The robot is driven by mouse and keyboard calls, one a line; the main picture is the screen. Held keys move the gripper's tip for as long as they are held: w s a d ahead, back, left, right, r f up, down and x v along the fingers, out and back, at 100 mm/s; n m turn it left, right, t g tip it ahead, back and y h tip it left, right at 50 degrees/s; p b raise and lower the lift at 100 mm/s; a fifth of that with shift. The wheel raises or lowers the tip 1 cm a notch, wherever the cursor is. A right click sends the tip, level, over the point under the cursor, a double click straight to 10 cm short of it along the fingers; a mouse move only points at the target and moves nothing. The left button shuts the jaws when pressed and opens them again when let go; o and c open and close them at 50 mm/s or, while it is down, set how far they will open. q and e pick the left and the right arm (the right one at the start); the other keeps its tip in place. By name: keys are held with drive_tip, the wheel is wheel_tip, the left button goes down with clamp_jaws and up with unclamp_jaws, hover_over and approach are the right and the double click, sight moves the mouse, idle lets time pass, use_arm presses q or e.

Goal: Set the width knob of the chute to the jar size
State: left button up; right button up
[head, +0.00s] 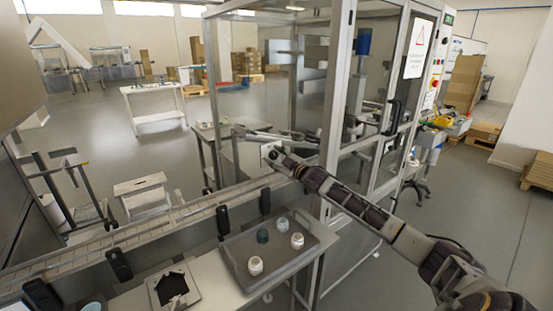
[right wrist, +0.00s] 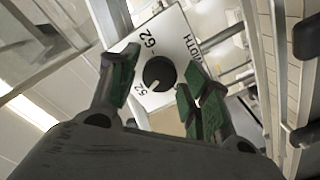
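The width knob (right wrist: 159,74) is a round black dial on a white panel (right wrist: 178,37) printed with "WIDTH", "62" and "52". Its white mark points down-left, toward the 52 label. My right gripper (right wrist: 160,86) is open, its green-padded fingers on either side of the knob with gaps showing. In the head view my right gripper (head: 262,143) reaches the chute beside the glass cabinet, and the knob cannot be made out there. Small jars, white (head: 256,265) and dark teal (head: 262,235), stand on a grey tray (head: 243,279). My left gripper is not in view.
A conveyor rail (head: 170,218) with black clamps runs behind the tray. The framed glass cabinet (head: 270,75) stands right behind the chute. A plate with a dark opening (head: 152,292) lies left of the tray.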

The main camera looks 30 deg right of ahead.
drive_tip(key=c, duration=0.7)
